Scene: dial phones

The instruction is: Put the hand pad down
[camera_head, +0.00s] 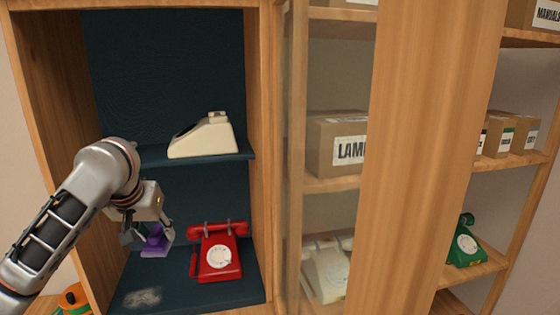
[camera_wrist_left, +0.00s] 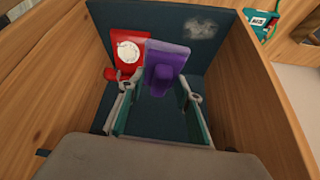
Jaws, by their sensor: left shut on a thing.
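The hand pad, a purple block with a knob-like grip, shows in the head view (camera_head: 156,242) and in the left wrist view (camera_wrist_left: 168,58). My left gripper (camera_head: 148,236) is shut on it inside the lower compartment of the dark-lined cabinet. In the left wrist view the pad sits between my fingers (camera_wrist_left: 160,98). The pad is left of the red dial phone (camera_head: 217,255). A pale dusty patch (camera_head: 141,298) lies on the compartment floor, in front of the pad in the head view. I cannot tell whether the pad touches the floor. My right gripper is not in view.
A cream phone body (camera_head: 203,138) stands on the shelf (camera_head: 150,157) above. Wooden cabinet walls (camera_head: 258,150) flank the compartment. Behind the glass to the right are a box (camera_head: 328,146) and a white phone (camera_head: 327,272). A green phone (camera_head: 465,245) stands farther right.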

